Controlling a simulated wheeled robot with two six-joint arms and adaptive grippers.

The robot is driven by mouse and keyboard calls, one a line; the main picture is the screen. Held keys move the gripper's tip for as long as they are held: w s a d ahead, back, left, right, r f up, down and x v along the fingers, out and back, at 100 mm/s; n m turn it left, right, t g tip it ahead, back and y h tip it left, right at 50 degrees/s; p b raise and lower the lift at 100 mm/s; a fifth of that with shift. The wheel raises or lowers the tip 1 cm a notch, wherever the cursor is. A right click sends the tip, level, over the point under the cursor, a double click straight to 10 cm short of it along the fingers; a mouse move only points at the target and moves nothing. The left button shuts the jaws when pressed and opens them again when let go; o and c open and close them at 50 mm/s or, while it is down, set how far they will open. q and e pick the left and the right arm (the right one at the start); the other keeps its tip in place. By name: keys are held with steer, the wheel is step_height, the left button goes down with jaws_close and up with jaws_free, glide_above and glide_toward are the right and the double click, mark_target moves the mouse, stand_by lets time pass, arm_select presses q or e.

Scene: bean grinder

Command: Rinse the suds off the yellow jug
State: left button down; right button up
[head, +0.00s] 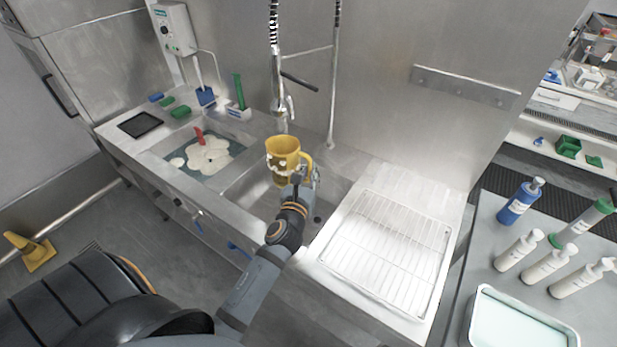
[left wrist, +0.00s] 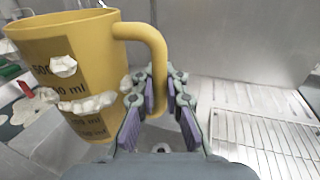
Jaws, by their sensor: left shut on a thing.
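The yellow jug (head: 283,153) is held upright over the right sink basin (head: 248,185), below the spray tap (head: 283,105). White suds cling to its side, and in the left wrist view the jug (left wrist: 88,40) shows several white clumps over its black volume marks. My left gripper (head: 302,184) is shut on the jug's handle, which is at the jug's right. In the left wrist view the gripper's purple-padded fingers (left wrist: 158,105) are around the lower part of the handle. No water is visible from the tap. My right gripper is not in view.
The left basin (head: 205,158) holds sudsy water and a red-handled thing. A wire drying rack (head: 390,245) lies empty on the right drainboard. Blue and green sponges and a black tray (head: 140,124) sit at the left. Several bottles and a tub (head: 515,325) stand on the right table.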

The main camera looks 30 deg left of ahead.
arm_select(q)
steer(key=shift+a+b+x, duration=0.2)
steer(key=shift+b+x, duration=0.3)
steer(key=shift+x, duration=0.6)
steer(key=w+a+f+b, duration=0.1)
steer(key=w+a, duration=0.1)
steer(key=w, duration=0.5)
steer(key=shift+a+f, duration=0.35)
steer(key=shift+a, duration=0.05)
steer(key=shift+d, duration=0.1)
steer(key=shift+w+d, duration=0.25)
steer(key=shift+d, duration=0.25)
